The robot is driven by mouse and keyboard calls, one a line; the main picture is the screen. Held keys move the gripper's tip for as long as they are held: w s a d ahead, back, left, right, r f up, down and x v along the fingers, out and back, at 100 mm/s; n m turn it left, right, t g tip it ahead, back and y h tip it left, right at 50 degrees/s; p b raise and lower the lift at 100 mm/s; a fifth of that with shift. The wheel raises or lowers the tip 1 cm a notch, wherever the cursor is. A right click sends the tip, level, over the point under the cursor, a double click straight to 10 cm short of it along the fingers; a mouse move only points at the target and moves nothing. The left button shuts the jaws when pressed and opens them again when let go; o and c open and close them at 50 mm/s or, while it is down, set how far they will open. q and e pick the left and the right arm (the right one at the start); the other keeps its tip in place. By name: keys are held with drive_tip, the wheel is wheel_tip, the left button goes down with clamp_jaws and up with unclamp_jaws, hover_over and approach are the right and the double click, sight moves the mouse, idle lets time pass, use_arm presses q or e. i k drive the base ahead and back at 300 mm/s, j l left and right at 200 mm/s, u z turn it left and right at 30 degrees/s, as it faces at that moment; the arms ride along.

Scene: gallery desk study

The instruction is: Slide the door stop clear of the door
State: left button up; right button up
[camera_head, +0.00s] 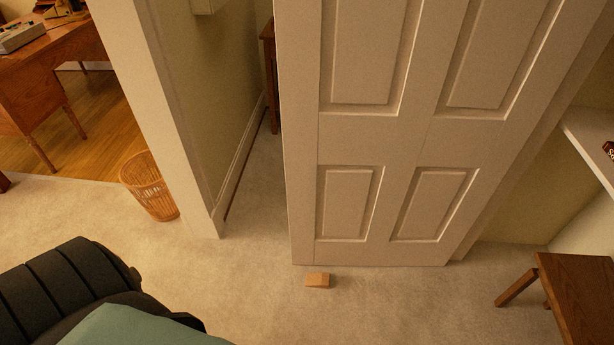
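The door (392,135) is a cream panelled door standing ajar, with a gap along its left edge. The door stop (317,280) is a small light-brown wooden block. It lies on the carpet just in front of the door's bottom edge, near the left corner. From this angle I cannot tell whether it touches the door. Neither of my grippers is in view.
A wicker basket (150,187) stands by the wall at the left. A wooden desk (50,75) is in the room behind it. A small wooden table (575,290) is at the lower right, below a white shelf (590,135). Carpet around the stop is clear.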

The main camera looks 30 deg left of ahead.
sight(313, 280)
drive_tip(key=u, duration=0.9)
